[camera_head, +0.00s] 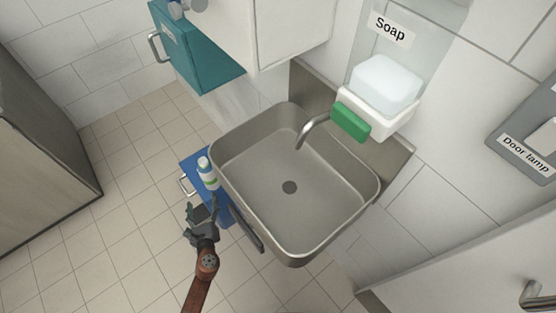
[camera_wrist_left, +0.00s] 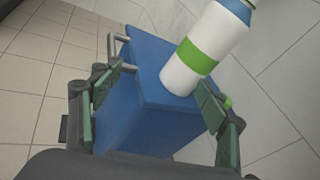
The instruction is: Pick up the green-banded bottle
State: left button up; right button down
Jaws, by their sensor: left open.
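The green-banded bottle (camera_head: 206,171) is white and stands on top of a blue cabinet (camera_head: 188,161) left of the sink. In the left wrist view the bottle (camera_wrist_left: 191,72) shows its green band and a blue part at the top, cut off by the frame edge. My left gripper (camera_head: 203,210) is just in front of the bottle, open and empty. In the wrist view its fingers (camera_wrist_left: 160,88) are spread wide, and the bottle's base is beyond them, closer to the right-hand finger. I cannot tell whether that finger touches it. My right gripper is not in view.
The steel sink (camera_head: 330,205) is close to the right of the bottle. The cabinet has a metal handle (camera_head: 186,185) on its left. A soap dispenser (camera_head: 384,85) with a green lever (camera_head: 350,122) hangs above the sink. A teal cabinet (camera_head: 195,55) is at the back. Tiled floor is clear to the left.

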aim_at(210, 182)
pick_arm(q)
jog(key=w+d+r+m+t+b, duration=0.2)
jog(key=d+m, duration=0.1)
jog(key=shift+w+d+h+b, duration=0.15)
jog(key=shift+w+h+b, duration=0.15)
jog(key=shift+b, duration=0.1)
jog(key=shift+w+d+r+m, duration=0.15)
jog(key=shift+w+r+m, duration=0.15)
jog(key=shift+m, duration=0.1)
jog(key=shift+w+r+b, duration=0.2)
jog(key=shift+w+b, duration=0.15)
jog(key=shift+w, duration=0.5)
jog(key=w, duration=0.1)
jog(key=w+b, duration=0.1)
jog(key=w, duration=0.1)
jog(key=w+b, duration=0.1)
jog(key=w, duration=0.1)
jog(key=shift+a+r, duration=0.15)
jog(key=shift+a, duration=0.1)
jog(key=shift+w+r, duration=0.15)
jog(key=shift+w, duration=0.2)
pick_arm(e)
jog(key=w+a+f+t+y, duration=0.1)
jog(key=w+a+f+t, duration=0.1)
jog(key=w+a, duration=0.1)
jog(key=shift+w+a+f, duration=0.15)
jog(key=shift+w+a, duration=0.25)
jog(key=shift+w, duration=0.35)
